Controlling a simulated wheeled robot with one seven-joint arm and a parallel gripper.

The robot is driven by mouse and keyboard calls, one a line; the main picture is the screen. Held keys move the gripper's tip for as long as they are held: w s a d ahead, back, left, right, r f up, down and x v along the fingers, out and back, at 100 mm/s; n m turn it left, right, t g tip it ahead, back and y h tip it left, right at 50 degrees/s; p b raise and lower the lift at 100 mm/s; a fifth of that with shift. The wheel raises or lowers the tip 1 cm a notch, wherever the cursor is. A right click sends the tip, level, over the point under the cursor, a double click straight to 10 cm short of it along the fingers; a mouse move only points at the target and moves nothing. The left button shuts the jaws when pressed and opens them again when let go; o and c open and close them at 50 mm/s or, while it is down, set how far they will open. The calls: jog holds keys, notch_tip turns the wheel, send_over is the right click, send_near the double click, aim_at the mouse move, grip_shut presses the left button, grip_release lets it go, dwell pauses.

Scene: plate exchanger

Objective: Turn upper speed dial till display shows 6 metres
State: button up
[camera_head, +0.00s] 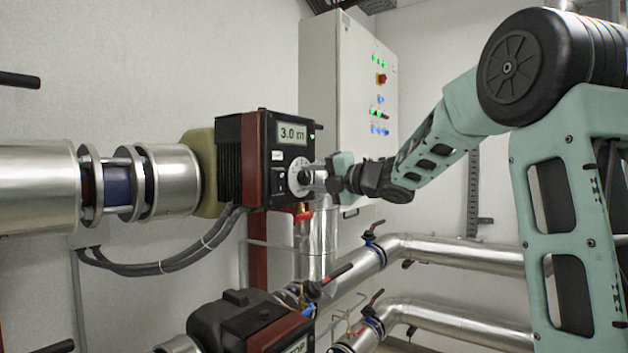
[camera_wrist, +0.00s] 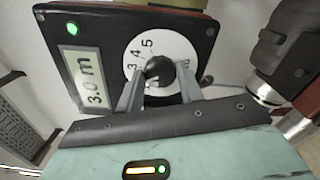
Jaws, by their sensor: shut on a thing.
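The upper pump unit (camera_head: 266,163) has a dark front panel with a display (camera_head: 292,133) reading 3.0 m. A green light glows beside the display. The speed dial has a white numbered face (camera_head: 294,179) below the display. In the wrist view the dial face (camera_wrist: 135,58) shows 3, 4 and 5 around a black knob (camera_wrist: 160,70), and the display (camera_wrist: 86,78) also reads 3.0 m. My gripper (camera_head: 312,179) is at the dial, with its two fingers either side of the knob and shut on it. In the wrist view my gripper (camera_wrist: 160,86) hides the lower part of the dial.
A white control cabinet (camera_head: 340,90) with lit buttons stands behind the pump. A second, lower pump (camera_head: 240,318) sits below, its display partly cut off. Silver pipes (camera_head: 450,252) with valve handles run at lower right. Black cables (camera_head: 165,266) hang under the upper pump.

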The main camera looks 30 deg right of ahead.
jog(key=m+p, duration=0.1)
jog(key=m, duration=0.4)
jog(key=shift+m, duration=0.3)
jog(key=m+p, duration=0.2)
jog(key=m, duration=0.3)
jog(key=shift+f+m, duration=0.15)
jog(key=shift+m, duration=0.15)
jog(key=o, duration=1)
jog(key=shift+s, duration=0.1)
jog(key=b+v, duration=0.5)
jog(key=v, duration=1.2)
jog(key=shift+s, duration=0.15)
jog(key=shift+d, duration=0.1)
